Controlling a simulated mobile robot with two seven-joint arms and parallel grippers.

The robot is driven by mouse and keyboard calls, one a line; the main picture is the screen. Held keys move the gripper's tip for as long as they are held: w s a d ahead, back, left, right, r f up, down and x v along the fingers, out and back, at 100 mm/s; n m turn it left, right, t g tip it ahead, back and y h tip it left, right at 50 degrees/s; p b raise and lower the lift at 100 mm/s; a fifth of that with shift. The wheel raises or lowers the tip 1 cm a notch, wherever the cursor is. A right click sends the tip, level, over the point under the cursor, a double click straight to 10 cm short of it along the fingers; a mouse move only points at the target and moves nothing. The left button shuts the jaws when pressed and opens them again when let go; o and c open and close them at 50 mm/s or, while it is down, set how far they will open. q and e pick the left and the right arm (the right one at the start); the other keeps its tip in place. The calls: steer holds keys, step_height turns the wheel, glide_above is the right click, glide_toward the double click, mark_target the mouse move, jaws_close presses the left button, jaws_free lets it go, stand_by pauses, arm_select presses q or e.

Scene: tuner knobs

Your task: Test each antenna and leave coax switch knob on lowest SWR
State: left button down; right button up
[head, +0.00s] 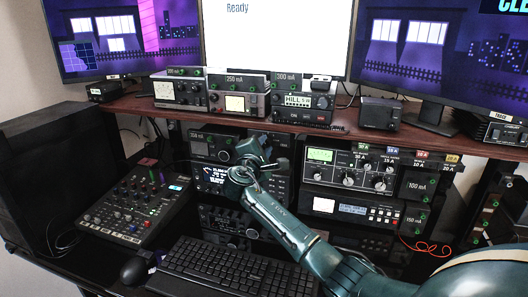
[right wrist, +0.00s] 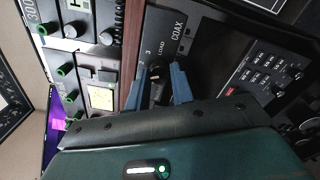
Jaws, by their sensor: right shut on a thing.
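The coax switch is a dark box with a panel (right wrist: 166,32) in the right wrist view, marked COAX, with LOAD and 3 legible. Its dark knob (right wrist: 156,73) has a pale mark and sits between the two blue fingers of my right gripper (right wrist: 161,76). The gripper is shut on that knob. In the head view my right gripper (head: 256,152) reaches the middle of the equipment rack below the shelf, and the switch is hidden behind it. Lit meters (head: 238,103) stand on the shelf, but their readings are too small to tell. My left gripper is not in view.
A mixer (head: 133,204) lies at the left, with a keyboard (head: 232,268) and mouse (head: 134,269) on the desk. Rack units with knobs (head: 345,168) stand right of my arm. The brown shelf edge (head: 150,109) runs above. A central monitor (head: 278,35) reads Ready.

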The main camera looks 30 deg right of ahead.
steer(key=m+b, duration=0.2)
steer(key=m, duration=0.1)
steer(key=shift+f, duration=0.2)
steer(key=shift+m+b, duration=0.8)
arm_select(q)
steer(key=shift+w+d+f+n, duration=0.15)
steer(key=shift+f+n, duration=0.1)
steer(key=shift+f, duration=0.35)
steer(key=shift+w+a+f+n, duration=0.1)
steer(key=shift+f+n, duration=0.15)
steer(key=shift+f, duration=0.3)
arm_select(e)
steer(key=shift+r, duration=0.1)
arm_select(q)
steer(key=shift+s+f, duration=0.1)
arm_select(e)
steer(key=shift+m, duration=0.4)
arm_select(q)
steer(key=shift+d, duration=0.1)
arm_select(e)
steer(key=o, duration=1)
steer(key=shift+r, duration=0.1)
arm_select(q)
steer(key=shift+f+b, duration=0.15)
steer(key=shift+b, duration=0.4)
arm_select(e)
steer(key=v, duration=1.3)
steer(key=shift+a, duration=0.15)
